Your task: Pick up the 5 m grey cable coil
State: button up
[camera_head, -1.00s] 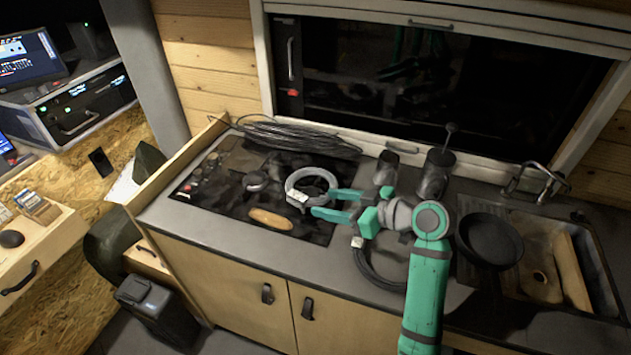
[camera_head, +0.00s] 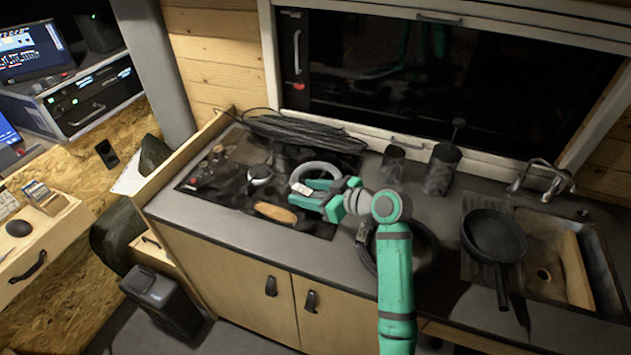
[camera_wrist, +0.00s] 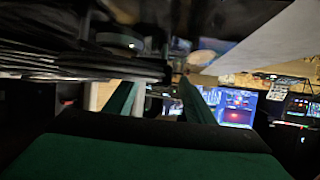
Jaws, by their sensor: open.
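The light grey cable coil (camera_head: 314,165) with a white tag lies on the dark hob area of the counter in the head view. My green gripper (camera_head: 309,192) is open, its fingers pointing left at the coil's near side. The fingers overlap the near part of the coil in the picture and hide some of it. I cannot tell whether they touch it. In the wrist view both green fingers of my gripper (camera_wrist: 157,102) stand apart. Dark banded shapes fill the upper left there, and I cannot tell which thing they are.
A large black cable coil (camera_head: 300,132) lies behind. Another black coil (camera_head: 428,255) lies partly hidden by my arm. A brown oval object (camera_head: 275,212) lies in front of the grey coil. Dark cups (camera_head: 391,164) and a pan (camera_head: 495,236) stand to the right, by the sink.

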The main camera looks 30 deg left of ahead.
jog(key=shift+w+d, duration=0.1)
grip_shut()
jog(key=shift+w, duration=0.15)
